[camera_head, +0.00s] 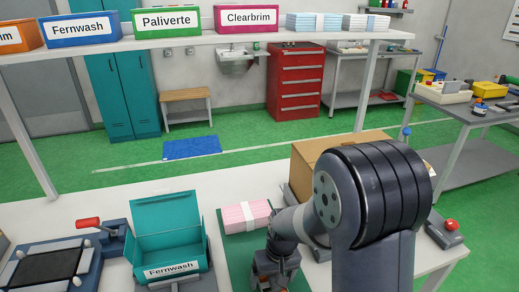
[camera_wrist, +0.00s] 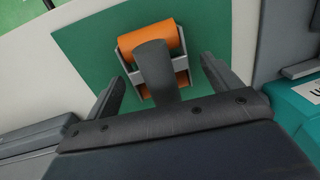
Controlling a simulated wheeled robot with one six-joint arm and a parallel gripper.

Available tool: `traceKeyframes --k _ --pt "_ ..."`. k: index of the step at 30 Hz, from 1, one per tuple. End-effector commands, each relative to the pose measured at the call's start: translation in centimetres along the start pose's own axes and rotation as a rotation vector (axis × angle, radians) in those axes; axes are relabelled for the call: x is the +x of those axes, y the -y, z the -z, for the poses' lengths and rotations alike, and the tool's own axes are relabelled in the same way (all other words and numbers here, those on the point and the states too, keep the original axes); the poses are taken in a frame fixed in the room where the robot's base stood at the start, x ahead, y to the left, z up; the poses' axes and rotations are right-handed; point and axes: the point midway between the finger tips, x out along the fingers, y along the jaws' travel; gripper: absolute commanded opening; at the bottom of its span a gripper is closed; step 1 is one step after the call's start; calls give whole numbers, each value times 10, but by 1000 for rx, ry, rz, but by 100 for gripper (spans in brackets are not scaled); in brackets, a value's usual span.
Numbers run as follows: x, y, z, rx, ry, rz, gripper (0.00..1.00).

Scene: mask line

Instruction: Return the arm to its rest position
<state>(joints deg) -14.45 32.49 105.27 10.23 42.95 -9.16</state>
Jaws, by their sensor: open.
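My arm rises on the right of the head view and bends down to my gripper (camera_head: 275,272), low over the worktable. In the wrist view my gripper (camera_wrist: 163,88) is open, its two dark fingers apart. An orange roller (camera_wrist: 150,40) in a grey frame lies on a green mat (camera_wrist: 85,40) ahead of and below the fingers. A dark grey rounded piece stands in front of the roller and hides part of it. I see nothing held.
An open teal Fernwash box (camera_head: 168,243) and a red-handled device (camera_head: 60,262) stand farther left. A cardboard box (camera_head: 315,155) is behind my arm. A shelf (camera_head: 200,39) with labelled boxes spans the top.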

Motion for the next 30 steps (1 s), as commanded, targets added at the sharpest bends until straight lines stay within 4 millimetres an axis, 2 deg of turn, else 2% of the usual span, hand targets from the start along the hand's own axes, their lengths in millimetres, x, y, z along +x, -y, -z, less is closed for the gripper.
traceKeyframes --k 6,17,22,25,27,30 --pt "-13 1 0 1 0 0 85" --pt "-13 1 0 1 2 0 85" --pt "-2 0 -1 1 5 0 85" --pt "15 -2 -2 0 7 0 85" --pt "-9 -1 1 0 -5 0 85" --pt "-26 -1 1 1 -6 0 85"
